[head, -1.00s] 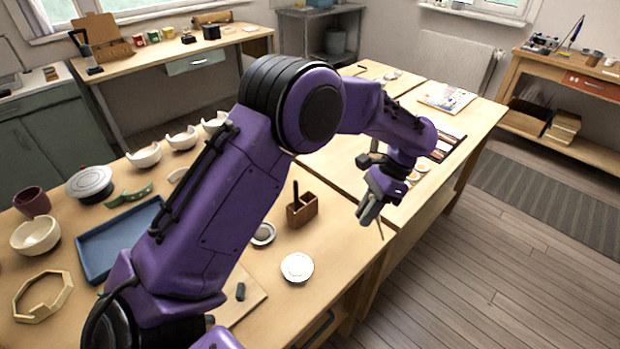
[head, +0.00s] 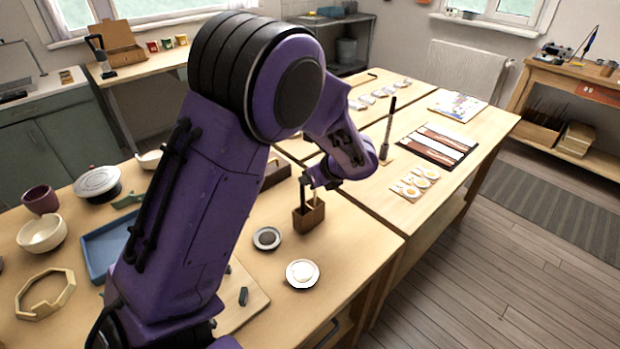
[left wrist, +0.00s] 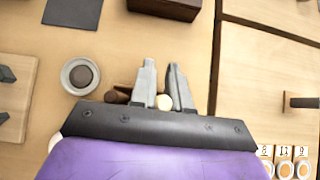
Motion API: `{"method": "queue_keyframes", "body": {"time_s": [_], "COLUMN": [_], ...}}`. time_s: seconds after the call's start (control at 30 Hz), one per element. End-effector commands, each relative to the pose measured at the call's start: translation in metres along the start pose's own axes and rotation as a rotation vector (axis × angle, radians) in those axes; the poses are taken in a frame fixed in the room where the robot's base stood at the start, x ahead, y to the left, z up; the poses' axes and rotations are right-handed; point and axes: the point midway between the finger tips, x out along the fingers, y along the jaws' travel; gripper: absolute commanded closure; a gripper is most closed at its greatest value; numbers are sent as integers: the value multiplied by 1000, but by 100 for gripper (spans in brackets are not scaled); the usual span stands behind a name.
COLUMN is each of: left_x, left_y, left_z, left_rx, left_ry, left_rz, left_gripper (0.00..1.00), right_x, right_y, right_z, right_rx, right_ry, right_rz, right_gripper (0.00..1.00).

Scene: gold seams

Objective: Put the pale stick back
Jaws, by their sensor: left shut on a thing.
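The wooden holder (head: 308,217) is a small brown block on the front table. A dark stick (head: 302,190) stands upright at its left side. My left gripper (head: 312,178) is directly above the holder, shut on the pale stick (head: 316,198). The stick points down at the holder's right part; I cannot tell how far its lower end is inside. In the left wrist view the pale stick's round end (left wrist: 164,102) shows between the two grey fingers (left wrist: 162,85), and the holder is mostly hidden by my gripper body. My right gripper is out of view.
A dish with dark content (head: 267,238) and a white dish (head: 302,273) stand close in front of the holder. A blue tray (head: 100,255) lies left. A tall dark brush (head: 388,130) stands on the table behind, near a card with egg-like rounds (head: 414,183).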

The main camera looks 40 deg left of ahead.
Motion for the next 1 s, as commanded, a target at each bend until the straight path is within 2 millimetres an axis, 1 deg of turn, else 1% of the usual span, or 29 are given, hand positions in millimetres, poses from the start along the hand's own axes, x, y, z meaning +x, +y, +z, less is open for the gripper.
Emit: {"method": "queue_keyframes", "body": {"time_s": [0.03, 0.13, 0.43, 0.47, 0.5, 0.77, 0.87, 0.97, 1.0], "left_x": [7, 17, 20, 20, 20, 19, 12, -7, -17], "left_y": [1, 0, 0, 0, 0, 0, -1, -1, -1], "left_z": [-7, -18, -20, -20, -20, -19, -17, -17, -17], "left_rx": [4, 3, 1, 1, 0, 0, -2, -1, -2], "left_ry": [1, 0, 0, 0, 0, 0, 0, -2, -2], "left_rz": [4, 2, 1, 1, 1, 1, -2, -4, -3], "left_gripper": [100, 100, 100, 81, 73, 73, 73, 73, 73], "right_x": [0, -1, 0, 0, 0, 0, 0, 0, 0], "right_y": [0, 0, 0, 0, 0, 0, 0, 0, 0], "right_z": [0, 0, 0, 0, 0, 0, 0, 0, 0], "right_rx": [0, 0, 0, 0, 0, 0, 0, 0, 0], "right_ry": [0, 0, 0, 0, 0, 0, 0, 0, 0], "right_rz": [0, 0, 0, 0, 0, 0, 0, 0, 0], "right_gripper": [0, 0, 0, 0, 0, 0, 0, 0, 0]}}
